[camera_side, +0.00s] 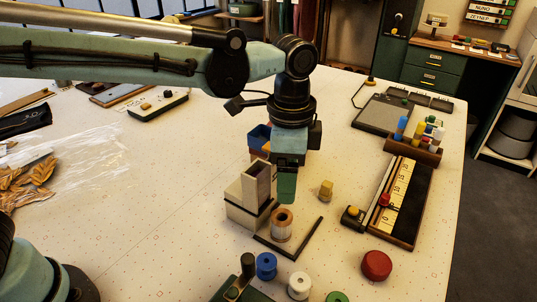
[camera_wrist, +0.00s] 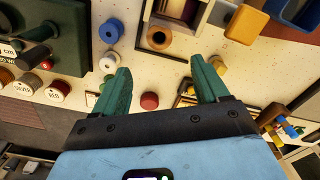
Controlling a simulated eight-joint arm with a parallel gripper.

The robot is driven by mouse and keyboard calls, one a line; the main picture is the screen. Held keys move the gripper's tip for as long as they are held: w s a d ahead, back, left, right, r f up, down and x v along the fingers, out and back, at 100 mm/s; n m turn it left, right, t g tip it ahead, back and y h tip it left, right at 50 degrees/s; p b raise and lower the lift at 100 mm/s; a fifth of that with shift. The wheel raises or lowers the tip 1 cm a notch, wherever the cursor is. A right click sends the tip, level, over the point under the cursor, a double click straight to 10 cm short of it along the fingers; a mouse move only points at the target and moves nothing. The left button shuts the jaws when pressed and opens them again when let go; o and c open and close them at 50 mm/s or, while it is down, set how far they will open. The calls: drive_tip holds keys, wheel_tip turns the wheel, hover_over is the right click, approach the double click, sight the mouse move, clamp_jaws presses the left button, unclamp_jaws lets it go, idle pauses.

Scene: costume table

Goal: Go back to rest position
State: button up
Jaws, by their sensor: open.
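My gripper (camera_side: 287,188) hangs pointing down over the middle of the costume table (camera_side: 180,240). In the wrist view my gripper (camera_wrist: 160,88) shows two green fingers spread apart with nothing between them. In the side view it is just behind a wooden spool (camera_side: 282,224) standing on a small dark-edged board (camera_side: 302,240). An upright open-topped box (camera_side: 256,182) is close to its left. A small yellow block (camera_side: 326,189) lies to its right. I cannot tell its exact height above the table.
Blue (camera_side: 266,265) and white (camera_side: 299,285) spools stand at the front, with a red round thing (camera_side: 377,265) to their right. A long dark tray (camera_side: 408,205) and a rack of coloured bottles (camera_side: 415,145) lie at right. Clear plastic (camera_side: 85,165) covers the left. Bare table lies left of centre.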

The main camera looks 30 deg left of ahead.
drive_tip(key=shift+r, duration=0.75)
drive_tip(key=shift+a, duration=0.15)
drive_tip(key=s+a+n+t, duration=0.2)
drive_tip(key=s+a+n, duration=0.1)
drive_tip(key=a, duration=0.4)
drive_tip(key=s+a+f+n+t, duration=0.1)
drive_tip(key=s+a+n+t, duration=0.1)
drive_tip(key=a+n, duration=0.3)
drive_tip(key=s+a+n+t, duration=0.3)
drive_tip(key=a+n, duration=0.1)
drive_tip(key=a, duration=0.6)
drive_tip(key=shift+s+a+f+n, duration=0.3)
drive_tip(key=shift+s+f, duration=0.1)
